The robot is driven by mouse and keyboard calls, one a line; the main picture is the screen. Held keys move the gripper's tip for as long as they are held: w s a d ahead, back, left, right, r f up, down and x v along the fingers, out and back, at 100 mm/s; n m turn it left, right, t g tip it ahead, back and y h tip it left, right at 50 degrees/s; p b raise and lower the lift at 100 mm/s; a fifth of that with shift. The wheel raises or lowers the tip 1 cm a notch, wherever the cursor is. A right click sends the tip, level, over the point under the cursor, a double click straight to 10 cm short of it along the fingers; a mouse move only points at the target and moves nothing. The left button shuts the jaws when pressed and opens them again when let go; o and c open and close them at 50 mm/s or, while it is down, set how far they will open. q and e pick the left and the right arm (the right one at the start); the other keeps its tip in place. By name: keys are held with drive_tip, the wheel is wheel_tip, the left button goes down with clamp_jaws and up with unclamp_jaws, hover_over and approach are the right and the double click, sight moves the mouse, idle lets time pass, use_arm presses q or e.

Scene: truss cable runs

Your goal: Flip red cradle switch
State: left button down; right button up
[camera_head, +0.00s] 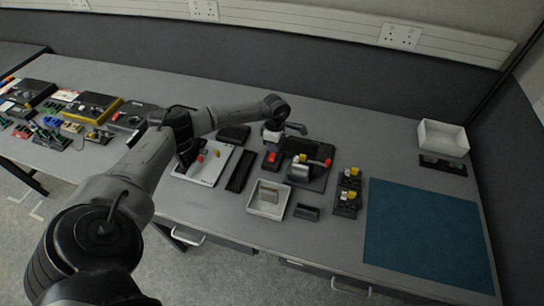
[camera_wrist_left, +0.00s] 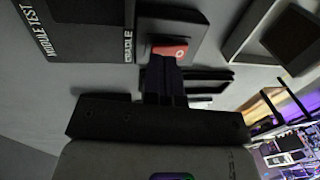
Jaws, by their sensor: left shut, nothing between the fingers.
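The red cradle switch (camera_head: 272,159) is a small red rocker on a dark base, near the middle of the table. In the left wrist view the red switch (camera_wrist_left: 170,49) shows a pale ring mark, beside a dark panel (camera_wrist_left: 95,40) lettered "CRADLE" and "MODULE TEST". My left gripper (camera_head: 272,147) reaches down from above to the switch. In the left wrist view its shut, empty fingers (camera_wrist_left: 165,62) end right at the switch's near edge and hide part of it. I cannot tell whether they touch it. My right gripper is in neither view.
A dark module station with a red-tipped part (camera_head: 327,162) stands just right of the switch. A light open tray (camera_head: 251,207) lies in front. Yellow-topped parts (camera_head: 351,172) stand further right. The blue mat (camera_head: 425,235) is bare.

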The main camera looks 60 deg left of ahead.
use_arm(q)
drive_tip(key=shift+f, duration=0.1)
drive_tip(key=shift+f+b, duration=0.6)
drive_tip(key=shift+f, duration=0.1)
idle(0.5)
drive_tip(key=shift+r+p, duration=1.05)
drive_tip(key=shift+r, duration=0.3)
drive_tip(key=shift+r+p, duration=1.55)
drive_tip(key=shift+r, duration=0.7)
